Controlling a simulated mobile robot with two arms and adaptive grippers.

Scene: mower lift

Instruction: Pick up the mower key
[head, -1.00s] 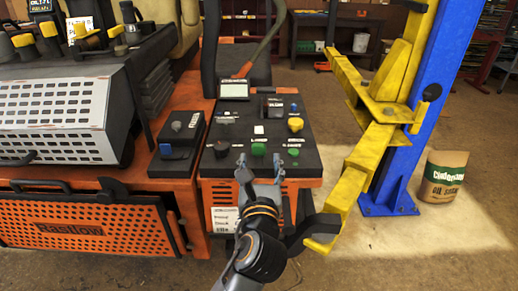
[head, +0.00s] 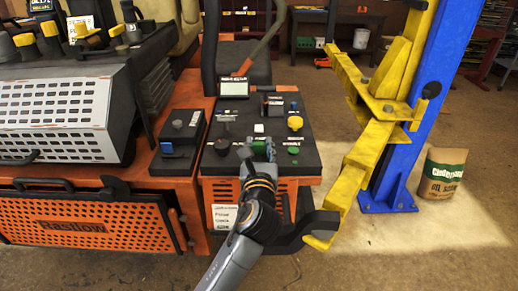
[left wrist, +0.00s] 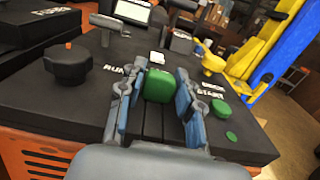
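My left gripper (head: 262,149) is over the front of the black control panel (head: 282,170). In the left wrist view its two blue-grey fingers (left wrist: 162,75) are apart, one on each side of a green block-shaped piece (left wrist: 158,87). Small gaps seem to show beside the piece, and it stands at the panel slots. In the head view the green piece (head: 260,148) is partly hidden by the fingers. No label names any piece as the mower key, so I cannot tell for certain whether this is it. My right gripper is not in view.
Close by are a round green knob (head: 293,150), a yellow knob (head: 295,123), a dark round knob (left wrist: 70,65) and a small screen (head: 234,88). A yellow lift arm (head: 355,180) on a blue post (head: 425,110) stands to the right.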

